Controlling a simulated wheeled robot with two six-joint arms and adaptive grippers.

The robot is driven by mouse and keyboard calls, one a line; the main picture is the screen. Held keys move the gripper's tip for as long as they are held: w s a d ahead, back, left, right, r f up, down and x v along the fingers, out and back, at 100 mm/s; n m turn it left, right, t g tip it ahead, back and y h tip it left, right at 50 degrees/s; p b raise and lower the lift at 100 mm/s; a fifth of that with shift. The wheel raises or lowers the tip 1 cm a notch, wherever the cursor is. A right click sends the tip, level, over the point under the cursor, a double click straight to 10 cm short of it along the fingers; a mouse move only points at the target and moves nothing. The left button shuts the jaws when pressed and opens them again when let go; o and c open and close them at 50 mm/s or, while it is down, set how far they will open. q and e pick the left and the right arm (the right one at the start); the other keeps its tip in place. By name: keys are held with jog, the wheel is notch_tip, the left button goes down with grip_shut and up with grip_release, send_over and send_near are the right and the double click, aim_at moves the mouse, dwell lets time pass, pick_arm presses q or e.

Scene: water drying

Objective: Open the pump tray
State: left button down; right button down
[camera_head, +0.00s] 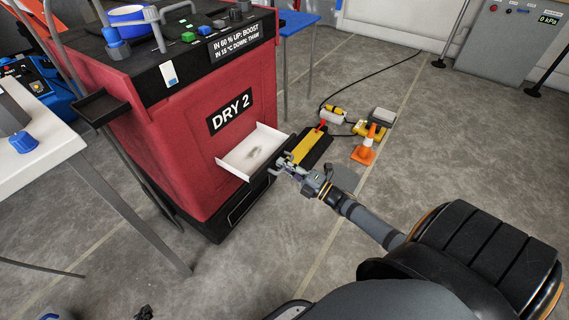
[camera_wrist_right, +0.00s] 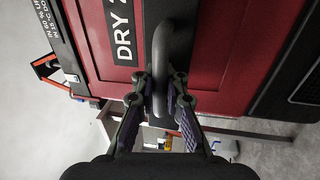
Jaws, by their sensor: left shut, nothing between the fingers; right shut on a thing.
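The red dryer cabinet (camera_head: 190,130) carries a DRY 2 label. Its white-walled tray (camera_head: 238,162) stands pulled out from the lower front, with a small dark patch on its floor. My right gripper (camera_head: 284,169) is at the tray's outer end. In the right wrist view, my right gripper (camera_wrist_right: 160,98) is shut on a dark bar handle (camera_wrist_right: 162,50), with the red front behind it. The fingers hide part of the handle. My left gripper (camera_head: 143,313) shows small and dark at the bottom left edge, away from the tray, shut and empty.
A yellow and black unit (camera_head: 308,146) lies on the floor just beyond the tray. An orange cone (camera_head: 364,152) and cables are further right. A white table (camera_head: 45,150) stands at left. The grey floor in front of the cabinet is mostly clear.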

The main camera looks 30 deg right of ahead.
jog(key=shift+s+d+f, duration=0.15)
jog(key=shift+s, duration=0.15)
pick_arm(q)
jog(key=shift+s+d+f+g, duration=0.15)
jog(key=shift+s+f+g, duration=0.2)
jog(key=shift+s, duration=0.3)
pick_arm(e)
jog(key=c, duration=1.7)
grip_release()
jog(key=v, duration=1.2)
jog(key=shift+w, duration=0.1)
